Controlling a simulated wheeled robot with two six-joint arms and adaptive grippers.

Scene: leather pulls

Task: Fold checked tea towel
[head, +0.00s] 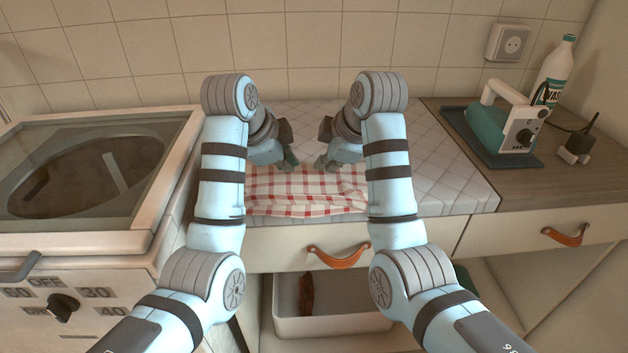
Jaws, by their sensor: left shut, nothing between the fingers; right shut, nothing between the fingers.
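The red-and-white checked tea towel (305,191) lies on the quilted grey pad (445,170) near its front edge, with some creases along its front part. Its left and right ends are partly hidden behind my arms. My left gripper (290,163) is shut and empty at the towel's back edge, left of its middle. My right gripper (321,163) is shut and empty at the back edge, a short way to the right. I cannot tell whether either fingertip touches the cloth.
A washing machine (165,215) with a glass lid stands at left. At right, a teal iron (488,128) rests on a dark mat, beside a white bottle (553,72) and a black plug (578,146). Drawers with leather pulls (340,258) and an open white bin (340,325) are below.

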